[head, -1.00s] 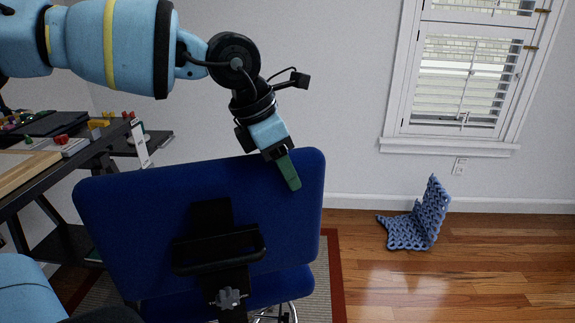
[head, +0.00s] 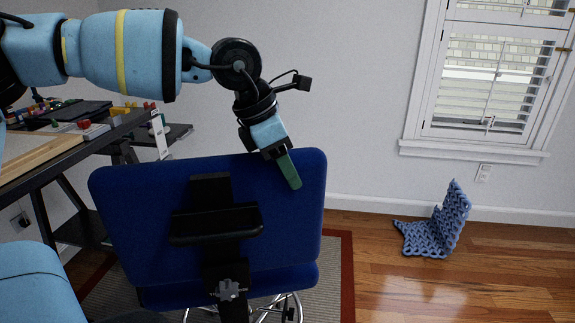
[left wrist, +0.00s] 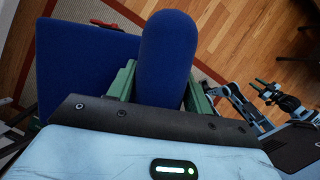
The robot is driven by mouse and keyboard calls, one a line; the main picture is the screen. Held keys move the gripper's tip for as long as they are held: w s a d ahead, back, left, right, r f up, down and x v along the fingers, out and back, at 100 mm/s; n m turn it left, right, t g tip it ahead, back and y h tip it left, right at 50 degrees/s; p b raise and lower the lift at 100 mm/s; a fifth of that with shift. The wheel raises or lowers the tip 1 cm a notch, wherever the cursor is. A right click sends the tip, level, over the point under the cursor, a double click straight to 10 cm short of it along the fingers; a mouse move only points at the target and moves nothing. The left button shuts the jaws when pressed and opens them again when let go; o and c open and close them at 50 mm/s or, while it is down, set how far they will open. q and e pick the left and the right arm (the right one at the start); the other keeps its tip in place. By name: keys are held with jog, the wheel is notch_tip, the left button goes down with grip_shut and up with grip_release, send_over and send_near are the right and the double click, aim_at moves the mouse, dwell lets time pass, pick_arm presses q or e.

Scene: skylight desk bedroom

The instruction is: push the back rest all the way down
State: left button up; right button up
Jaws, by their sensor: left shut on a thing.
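The blue back rest (head: 130,215) of a desk chair stands near upright in the head view, its rear side with a black bracket (head: 215,225) towards me. My left gripper (head: 290,170) reaches down over its top edge near the right corner. In the left wrist view the green fingers lie on both sides of the back rest (left wrist: 168,60), shut on it. The blue seat (head: 180,297) shows below the back rest. In the left wrist view, what looks like my right gripper (left wrist: 262,87) is small at the right, its green fingers apart, away from the chair.
A dark desk (head: 75,150) with coloured items on it stands at the left, close to the chair. A blue knitted-looking object (head: 437,230) lies on the wood floor at the right. The floor between it and the chair's rug (head: 346,270) is clear.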

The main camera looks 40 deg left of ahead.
pick_arm(q)
jog(key=shift+s+f, duration=0.3)
jog(key=shift+f, duration=0.45)
jog(key=o, duration=1.4)
jog(key=shift+w, duration=0.1)
jog(key=shift+r, duration=0.1)
jog(key=shift+v, duration=4)
jog(key=shift+w+r, duration=0.2)
